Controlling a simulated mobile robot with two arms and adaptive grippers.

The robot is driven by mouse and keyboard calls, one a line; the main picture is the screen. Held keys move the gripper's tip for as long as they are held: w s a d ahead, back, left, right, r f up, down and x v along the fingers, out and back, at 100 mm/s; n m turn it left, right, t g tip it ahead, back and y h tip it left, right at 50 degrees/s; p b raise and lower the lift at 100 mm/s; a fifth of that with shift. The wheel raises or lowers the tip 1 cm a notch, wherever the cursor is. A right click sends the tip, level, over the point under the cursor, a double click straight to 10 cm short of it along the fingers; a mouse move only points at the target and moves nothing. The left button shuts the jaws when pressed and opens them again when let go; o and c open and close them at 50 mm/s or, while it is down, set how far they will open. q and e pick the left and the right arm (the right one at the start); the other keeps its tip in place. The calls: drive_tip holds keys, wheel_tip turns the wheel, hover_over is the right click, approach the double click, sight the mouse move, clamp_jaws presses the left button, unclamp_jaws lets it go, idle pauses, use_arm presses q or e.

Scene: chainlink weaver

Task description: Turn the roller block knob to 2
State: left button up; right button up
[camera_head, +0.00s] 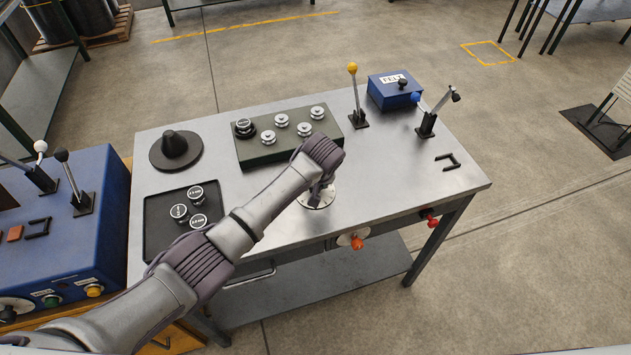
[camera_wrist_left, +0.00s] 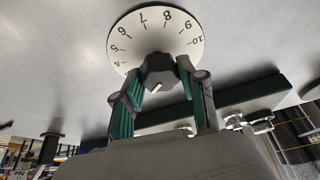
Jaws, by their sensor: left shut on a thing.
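The roller block knob (camera_wrist_left: 158,70) is a dark faceted knob on a white dial (camera_wrist_left: 128,45). In the wrist view the numbers 4 to 10 show on the dial. The lower numbers are hidden behind the knob and fingers. A pale mark on the knob points down toward my wrist, away from 7; the number it meets cannot be seen. My left gripper (camera_wrist_left: 160,88) has its green-padded fingers on both sides of the knob, shut on it. In the head view the dial (camera_head: 328,197) shows as a white disc on the metal table, with my left gripper (camera_head: 318,198) over it.
A dark plate (camera_head: 285,152) with several round rollers lies behind my arm. Levers (camera_head: 355,95) (camera_head: 428,122) and a blue box (camera_head: 390,95) stand at the back right. The right tabletop is mostly clear.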

use_arm(q)
drive_tip(key=o, duration=1.1)
drive_tip(key=v, duration=1.2)
drive_tip(key=shift+f, duration=0.1)
